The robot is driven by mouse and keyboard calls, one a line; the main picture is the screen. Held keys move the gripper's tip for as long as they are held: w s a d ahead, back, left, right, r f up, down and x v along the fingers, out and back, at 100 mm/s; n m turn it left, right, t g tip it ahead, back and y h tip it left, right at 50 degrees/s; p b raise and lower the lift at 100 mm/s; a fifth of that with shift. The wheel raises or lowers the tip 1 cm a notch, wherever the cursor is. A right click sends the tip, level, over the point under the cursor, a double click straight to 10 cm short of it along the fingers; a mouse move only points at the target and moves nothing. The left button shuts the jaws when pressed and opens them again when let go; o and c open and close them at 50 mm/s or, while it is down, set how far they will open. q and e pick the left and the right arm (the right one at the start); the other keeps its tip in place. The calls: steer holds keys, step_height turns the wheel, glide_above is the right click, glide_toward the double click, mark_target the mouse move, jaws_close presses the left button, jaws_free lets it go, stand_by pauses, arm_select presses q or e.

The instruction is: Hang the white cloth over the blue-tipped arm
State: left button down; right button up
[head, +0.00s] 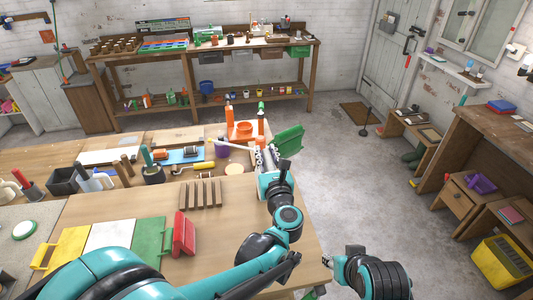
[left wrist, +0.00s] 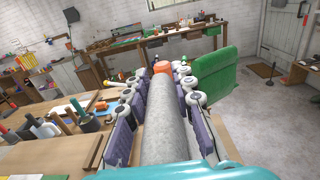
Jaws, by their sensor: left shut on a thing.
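My left gripper (head: 264,156) is above the far right part of the near wooden table. In the left wrist view its fingers (left wrist: 158,92) are shut on a grey cylinder (left wrist: 158,125) that runs lengthwise between them. A flat white square (head: 110,235), perhaps the white cloth, lies on the table between a yellow and a green one, apart from the gripper. An orange stand (head: 245,129) with upright posts is just beyond the gripper; one post has a green tip (head: 261,105). I cannot make out a blue-tipped arm.
A slatted wooden rack (head: 201,194) and a red object (head: 184,234) are on the table. Several tools and containers crowd its left side. The floor to the right (head: 345,190) is clear.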

arm_select(q)
steer(key=shift+f+b, duration=1.4)
steer(key=shift+f, duration=0.35)
steer(key=c, duration=1.2)
jaws_free()
steer(key=s, duration=0.4)
steer(key=s+d, duration=0.1)
steer(key=s, duration=0.3)
steer(key=s+d, duration=0.1)
steer(key=s, duration=0.3)
steer(key=shift+d, duration=0.2)
steer(key=shift+w, duration=0.1)
